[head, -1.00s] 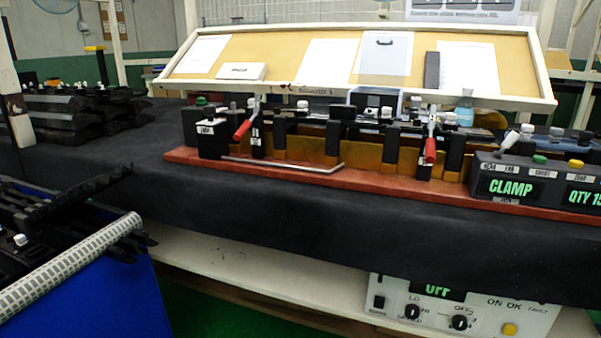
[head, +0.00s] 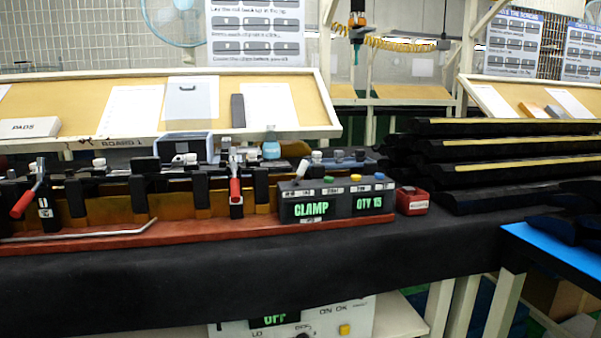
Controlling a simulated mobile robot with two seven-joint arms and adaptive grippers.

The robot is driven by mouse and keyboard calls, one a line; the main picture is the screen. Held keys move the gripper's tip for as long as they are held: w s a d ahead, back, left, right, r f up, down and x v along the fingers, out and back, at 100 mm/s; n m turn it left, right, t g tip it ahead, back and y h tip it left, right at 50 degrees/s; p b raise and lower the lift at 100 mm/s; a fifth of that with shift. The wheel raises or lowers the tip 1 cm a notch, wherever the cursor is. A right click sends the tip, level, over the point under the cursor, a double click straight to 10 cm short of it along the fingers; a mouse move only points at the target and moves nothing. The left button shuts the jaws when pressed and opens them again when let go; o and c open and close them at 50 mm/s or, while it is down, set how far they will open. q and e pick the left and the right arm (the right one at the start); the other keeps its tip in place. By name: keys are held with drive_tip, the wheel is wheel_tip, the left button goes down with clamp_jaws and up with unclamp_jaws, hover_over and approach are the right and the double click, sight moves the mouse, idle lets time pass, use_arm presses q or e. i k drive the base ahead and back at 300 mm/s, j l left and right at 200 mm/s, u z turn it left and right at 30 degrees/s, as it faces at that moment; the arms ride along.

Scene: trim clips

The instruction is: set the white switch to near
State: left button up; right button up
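The white switch (head: 302,168) is a small white lever on top of the dark control box (head: 290,209), near its left end. It leans toward the upper right in the head view. Small labels run along the box's top edge below it, too blurred to read surely now. Green, blue and yellow buttons sit to the right of the lever. Neither of my grippers is in view.
The box stands at the right end of a red-brown fixture base (head: 150,237) with red-handled clamps (head: 235,190). A small red bin (head: 412,201) is just right of the box. Dark trim parts (head: 500,150) are stacked farther right. The black table front (head: 190,285) is clear.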

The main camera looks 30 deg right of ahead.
sight(300, 172)
drive_tip(key=k+l+z, duration=0.65)
drive_tip(key=k+l, duration=0.2)
drive_tip(key=l, duration=0.15)
